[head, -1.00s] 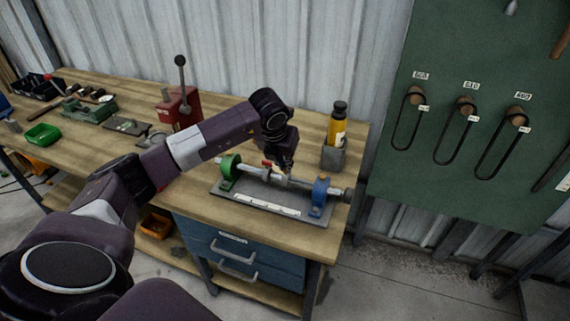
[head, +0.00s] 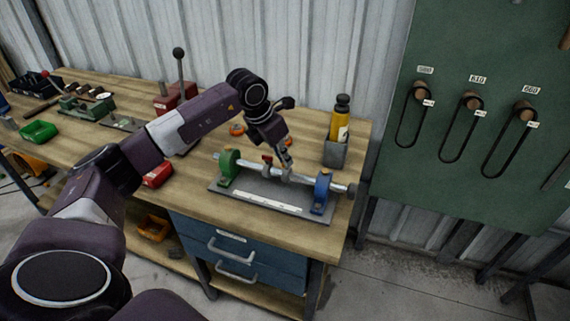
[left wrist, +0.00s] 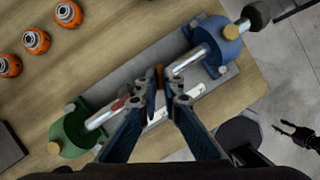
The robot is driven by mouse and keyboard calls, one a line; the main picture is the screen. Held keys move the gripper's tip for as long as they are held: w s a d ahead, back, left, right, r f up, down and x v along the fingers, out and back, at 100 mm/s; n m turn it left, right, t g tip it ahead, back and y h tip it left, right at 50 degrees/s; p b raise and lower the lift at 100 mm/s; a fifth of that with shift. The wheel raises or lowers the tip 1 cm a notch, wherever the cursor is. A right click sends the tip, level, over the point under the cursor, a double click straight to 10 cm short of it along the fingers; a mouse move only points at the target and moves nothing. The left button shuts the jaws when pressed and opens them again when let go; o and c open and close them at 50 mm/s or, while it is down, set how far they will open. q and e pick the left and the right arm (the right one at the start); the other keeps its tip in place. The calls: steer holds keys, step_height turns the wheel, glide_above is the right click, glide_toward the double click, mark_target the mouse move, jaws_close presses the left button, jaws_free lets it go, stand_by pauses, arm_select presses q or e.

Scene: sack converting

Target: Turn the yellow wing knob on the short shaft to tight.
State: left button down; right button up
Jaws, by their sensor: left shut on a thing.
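The short shaft (head: 247,164) runs between a green bearing block (head: 229,167) and a blue bearing block (head: 321,193) on a grey base plate. In the left wrist view the shaft (left wrist: 187,62) crosses diagonally under my fingers. My left gripper (head: 287,166) points down at the middle of the shaft. In the left wrist view my left gripper (left wrist: 166,80) is shut on a small yellow-orange piece (left wrist: 160,77), apparently the yellow wing knob, mostly hidden by the fingers. A red knob (left wrist: 118,103) sits on the shaft towards the green block. My right gripper (left wrist: 297,135) seems to show small and dark at the right.
A yellow bottle (head: 340,122) stands in a grey holder (head: 335,154) behind the blue block. Orange round parts (left wrist: 36,40) lie on the bench behind the shaft. A red press with a lever (head: 179,85) stands left. Looped belts hang on the green board (head: 450,60).

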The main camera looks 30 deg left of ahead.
arm_select(q)
steer(key=m, duration=0.1)
steer(key=m+h, duration=0.1)
steer(key=shift+w+a+m+b, duration=0.15)
steer(key=shift+a+m+b, duration=0.05)
steer(key=shift+m+b, duration=0.2)
steer(key=m+g+h, duration=0.1)
steer(key=m, duration=0.1)
steer(key=shift+r+m, duration=0.1)
steer(key=shift+m, duration=0.3)
steer(key=m, duration=0.2)
steer(key=m+g, duration=0.1)
steer(key=m, duration=0.1)
steer(key=m+g+h+b, duration=0.1)
steer(key=m, duration=0.1)
steer(key=shift+w+a, duration=0.15)
steer(key=shift+w, duration=0.1)
steer(key=shift+g, duration=0.3)
steer(key=c, duration=2.1)
jaws_free()
steer(key=v, duration=1.1)
steer(key=shift+a+r, duration=0.25)
steer(key=shift+r, duration=0.1)
steer(key=shift+s, duration=0.15)
